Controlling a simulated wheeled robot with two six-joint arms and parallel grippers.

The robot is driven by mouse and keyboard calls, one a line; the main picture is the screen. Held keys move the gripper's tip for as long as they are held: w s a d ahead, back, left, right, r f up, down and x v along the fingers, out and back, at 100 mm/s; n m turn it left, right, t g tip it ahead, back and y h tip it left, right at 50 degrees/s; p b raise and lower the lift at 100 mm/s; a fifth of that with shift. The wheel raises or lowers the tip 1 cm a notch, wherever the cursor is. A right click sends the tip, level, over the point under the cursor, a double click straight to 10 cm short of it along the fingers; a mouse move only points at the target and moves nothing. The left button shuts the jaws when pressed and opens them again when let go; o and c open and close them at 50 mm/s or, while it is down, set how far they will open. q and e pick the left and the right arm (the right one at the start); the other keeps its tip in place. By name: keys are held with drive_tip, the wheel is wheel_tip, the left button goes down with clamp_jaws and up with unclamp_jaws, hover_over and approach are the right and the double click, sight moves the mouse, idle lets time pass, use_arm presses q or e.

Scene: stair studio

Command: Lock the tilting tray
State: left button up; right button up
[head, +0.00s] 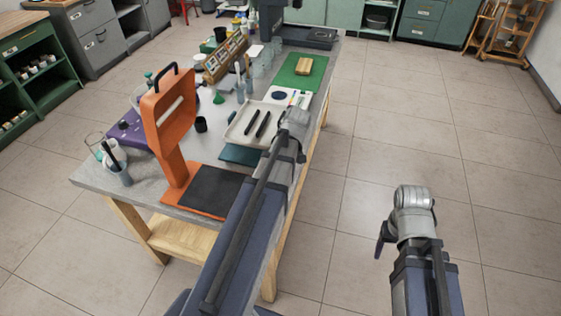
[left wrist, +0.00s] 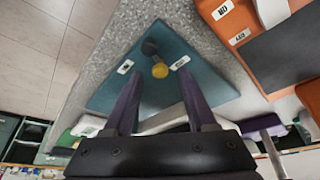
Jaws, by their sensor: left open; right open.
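The tilting tray (head: 241,131) is pale, with two black bars lying in it, on a teal base (head: 240,156). In the left wrist view the teal base (left wrist: 112,97) carries a lever with a dark round end (left wrist: 149,47) and a yellow knob (left wrist: 160,70). A small white label lies on each side; I cannot read them. My left gripper (left wrist: 158,82) is open, its purple fingers pointing at the lever, one on each side of the knob; contact is unclear. In the head view its wrist hides it. My right gripper (head: 381,246) is open over the floor, mostly hidden.
An orange stand (head: 176,140) with a black pad (head: 212,190) stands near the table's front. A beaker (head: 122,176), a purple rack (head: 128,130) and a green mat (head: 292,73) share the table (head: 88,180).

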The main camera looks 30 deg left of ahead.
use_arm(q)
drive_tip(key=shift+w+a+f, duration=0.1)
drive_tip(key=shift+a+f, duration=0.05)
drive_tip(key=shift+f, duration=0.4)
drive_tip(key=shift+r, duration=0.1)
drive_tip(key=shift+c, duration=0.3)
clamp_jaws()
